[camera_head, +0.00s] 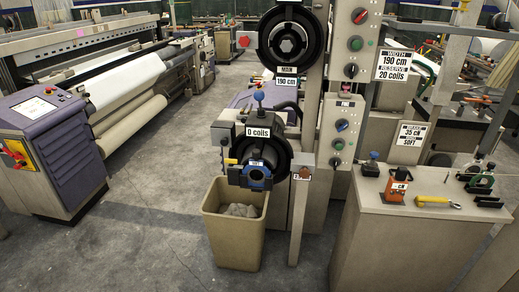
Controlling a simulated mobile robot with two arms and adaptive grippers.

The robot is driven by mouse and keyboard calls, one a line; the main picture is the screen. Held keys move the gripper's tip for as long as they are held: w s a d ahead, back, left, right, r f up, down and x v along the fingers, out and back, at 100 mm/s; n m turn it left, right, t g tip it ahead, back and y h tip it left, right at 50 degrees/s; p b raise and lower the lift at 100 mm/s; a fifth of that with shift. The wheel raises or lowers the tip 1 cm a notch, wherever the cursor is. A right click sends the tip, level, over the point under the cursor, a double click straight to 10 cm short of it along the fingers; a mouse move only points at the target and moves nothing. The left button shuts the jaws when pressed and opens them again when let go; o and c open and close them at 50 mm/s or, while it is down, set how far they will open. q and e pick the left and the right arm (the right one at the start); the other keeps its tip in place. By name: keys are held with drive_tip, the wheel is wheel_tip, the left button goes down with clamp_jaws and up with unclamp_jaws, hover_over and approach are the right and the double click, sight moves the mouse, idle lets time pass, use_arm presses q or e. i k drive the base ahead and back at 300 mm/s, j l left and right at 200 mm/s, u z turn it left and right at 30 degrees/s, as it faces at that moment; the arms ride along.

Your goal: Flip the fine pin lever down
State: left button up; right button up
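No label that I can read for certain marks the fine pin lever. A lower black feeder (262,150) with a "0 coils" sign is mounted on a beige stand. A blue-ball-tipped lever (259,98) stands upright on top of it. A small yellow piece (230,161) sticks out at its left side. A narrow panel (345,112) to its right has a small label, too blurred to read surely, above a blue and red knob (341,126), a green knob (339,144) and a black knob (335,161). Neither gripper is in view.
A tan bin (235,225) with grey waste stands below the feeder. A larger "MAIN" feeder (291,40) is above. A workbench (412,225) with tools is at right, and a purple loom cabinet (48,140) at left. The floor between is clear.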

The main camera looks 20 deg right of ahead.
sight(258, 95)
drive_tip(key=z, duration=1.05)
drive_tip(key=k, duration=0.45)
